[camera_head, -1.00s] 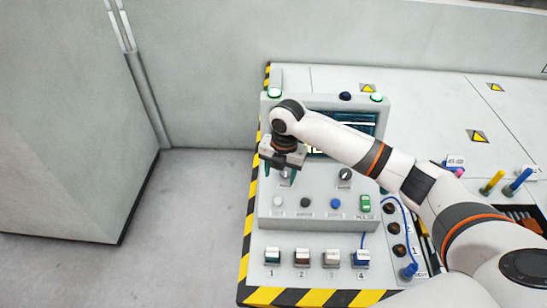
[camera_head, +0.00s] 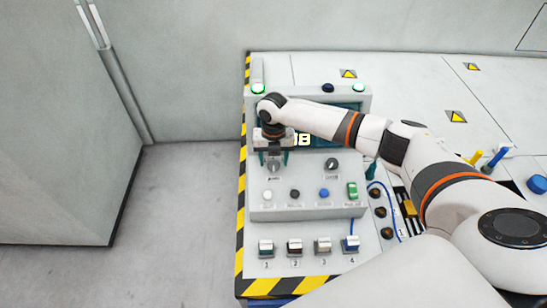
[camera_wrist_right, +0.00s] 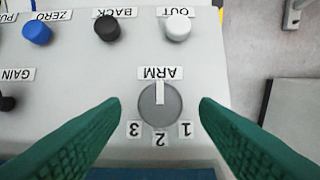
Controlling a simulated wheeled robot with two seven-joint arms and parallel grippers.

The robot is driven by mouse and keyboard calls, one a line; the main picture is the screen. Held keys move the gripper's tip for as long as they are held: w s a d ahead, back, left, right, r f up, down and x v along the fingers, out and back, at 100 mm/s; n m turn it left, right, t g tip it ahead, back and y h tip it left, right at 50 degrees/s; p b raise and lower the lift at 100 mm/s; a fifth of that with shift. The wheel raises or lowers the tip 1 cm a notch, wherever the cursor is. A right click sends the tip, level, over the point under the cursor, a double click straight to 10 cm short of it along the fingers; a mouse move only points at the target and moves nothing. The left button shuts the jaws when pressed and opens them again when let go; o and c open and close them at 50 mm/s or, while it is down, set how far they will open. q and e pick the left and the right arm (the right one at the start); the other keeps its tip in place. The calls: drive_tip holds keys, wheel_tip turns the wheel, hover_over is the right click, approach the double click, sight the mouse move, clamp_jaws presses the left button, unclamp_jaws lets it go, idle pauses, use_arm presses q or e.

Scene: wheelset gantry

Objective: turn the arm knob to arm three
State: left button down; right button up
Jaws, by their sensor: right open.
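The knob also shows in the head view (camera_head: 273,166), just below my right gripper (camera_head: 273,158). That gripper is open, with one green finger (camera_wrist_right: 75,140) on each side of the knob and gaps between. Whether the fingertips reach down to knob height is unclear. My left gripper is out of view.
A second knob (camera_head: 332,164) stands to the right on the panel. Several numbered switches (camera_head: 266,247) line the front. A lit display (camera_head: 303,140) is partly hidden by my arm.

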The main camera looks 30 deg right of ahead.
drive_tip(key=shift+f, duration=0.75)
drive_tip(key=c, duration=1)
